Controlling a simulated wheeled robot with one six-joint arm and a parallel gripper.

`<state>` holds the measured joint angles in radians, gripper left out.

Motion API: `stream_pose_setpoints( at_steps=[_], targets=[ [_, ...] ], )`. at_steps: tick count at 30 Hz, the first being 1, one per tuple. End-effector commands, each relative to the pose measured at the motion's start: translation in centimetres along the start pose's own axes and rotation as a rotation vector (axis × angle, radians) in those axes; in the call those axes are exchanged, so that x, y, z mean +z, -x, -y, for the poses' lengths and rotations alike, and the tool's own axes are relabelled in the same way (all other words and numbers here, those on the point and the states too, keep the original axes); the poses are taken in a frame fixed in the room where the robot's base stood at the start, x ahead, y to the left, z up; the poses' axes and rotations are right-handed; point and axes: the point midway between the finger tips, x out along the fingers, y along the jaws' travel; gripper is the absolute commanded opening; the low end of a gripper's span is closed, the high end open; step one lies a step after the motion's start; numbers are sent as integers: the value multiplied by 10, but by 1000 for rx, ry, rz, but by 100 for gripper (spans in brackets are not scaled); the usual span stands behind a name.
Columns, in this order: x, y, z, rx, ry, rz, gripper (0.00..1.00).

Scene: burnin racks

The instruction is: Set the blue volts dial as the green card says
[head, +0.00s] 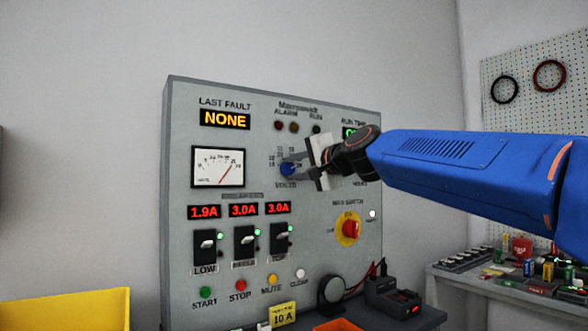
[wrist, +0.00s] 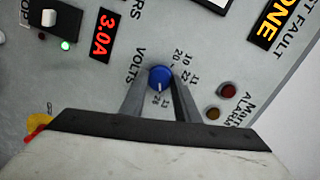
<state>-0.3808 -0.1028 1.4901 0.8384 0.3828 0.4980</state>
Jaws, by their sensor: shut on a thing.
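The blue volts dial (head: 287,169) sits on the grey panel, right of the needle meter (head: 218,167). In the wrist view the dial (wrist: 159,76) shows a white pointer line aimed down, toward the numbers nearest the gripper body; the exact number is hard to read. My gripper (wrist: 160,84) has one finger on each side of the dial and is shut on it. It reaches in from the right in the head view (head: 291,166). The meter needle leans up to the right. I cannot make out a green card in either view.
Breaker switches (head: 245,243) and red readouts sit below the dial. A red main switch (head: 351,230) is just below my arm. A yellow card reading 10 A (head: 282,315) stands at the panel's foot. A cluttered bench (head: 470,284) is at right, a yellow bin (head: 66,311) at left.

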Motion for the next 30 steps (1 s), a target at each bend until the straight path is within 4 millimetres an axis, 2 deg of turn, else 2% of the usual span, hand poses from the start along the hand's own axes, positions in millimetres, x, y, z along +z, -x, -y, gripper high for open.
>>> stream_pose_setpoints(
  at_steps=[9, 21, 22, 23, 24, 30],
  targets=[
    [0, 0, -2, -3, -69, 4, 6],
    [0, 0, -2, -4, -73, 4, 6],
    [0, 0, -2, -4, -73, 4, 36],
    [0, 0, -2, -4, -73, 4, 43],
    [0, 0, -2, -4, -73, 4, 47],
    [0, 0, -1, -5, -72, 4, 47]
  ],
)
